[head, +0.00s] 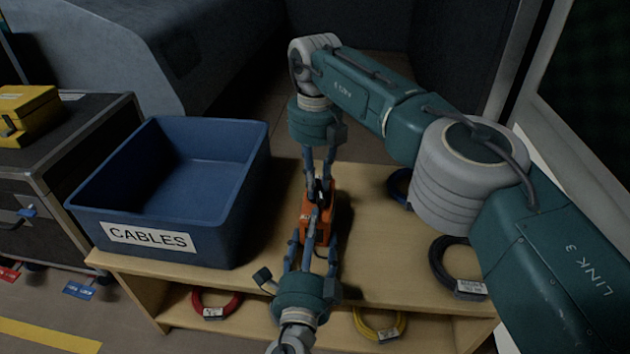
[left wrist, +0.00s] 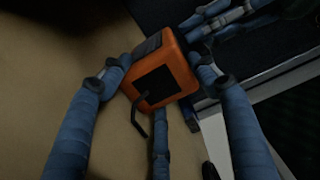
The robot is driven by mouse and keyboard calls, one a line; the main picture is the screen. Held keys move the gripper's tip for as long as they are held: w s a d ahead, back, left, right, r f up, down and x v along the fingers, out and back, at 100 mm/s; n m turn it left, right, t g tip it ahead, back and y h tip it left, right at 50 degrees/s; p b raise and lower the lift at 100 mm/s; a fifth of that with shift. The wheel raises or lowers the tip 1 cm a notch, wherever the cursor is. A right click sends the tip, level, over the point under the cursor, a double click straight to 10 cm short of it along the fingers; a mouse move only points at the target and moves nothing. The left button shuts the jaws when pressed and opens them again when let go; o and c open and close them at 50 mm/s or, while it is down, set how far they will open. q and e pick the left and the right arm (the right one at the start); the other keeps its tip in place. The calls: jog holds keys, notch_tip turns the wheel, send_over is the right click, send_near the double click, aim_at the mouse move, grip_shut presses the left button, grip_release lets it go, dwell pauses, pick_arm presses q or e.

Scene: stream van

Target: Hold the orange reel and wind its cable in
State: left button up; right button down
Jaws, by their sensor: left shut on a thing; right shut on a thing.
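The orange reel (head: 307,208) is above the wooden shelf top, between my two grippers. In the left wrist view the reel (left wrist: 172,72) shows an orange case with dark panels and a bent black piece (left wrist: 140,118) on the near side. My left gripper (head: 312,243) is shut on the reel from the near side, with fingers on both sides of its case. My right gripper (head: 319,183), pointing down from the far side, is shut on a dark part at the reel's far end. The fingers partly hide that part. I cannot make out the reel's cable.
An empty blue bin (head: 95,222) labelled CABLES stands left on the shelf top (head: 365,265). A black coil (head: 452,270) and a blue coil (head: 399,187) lie to the right. Red (head: 216,310) and yellow (head: 380,328) coils are on the lower shelf. A yellow case (head: 28,112) is far left.

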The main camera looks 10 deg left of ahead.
jog(key=shift+m, duration=1.6)
jog(key=c, duration=1.8)
grip_release()
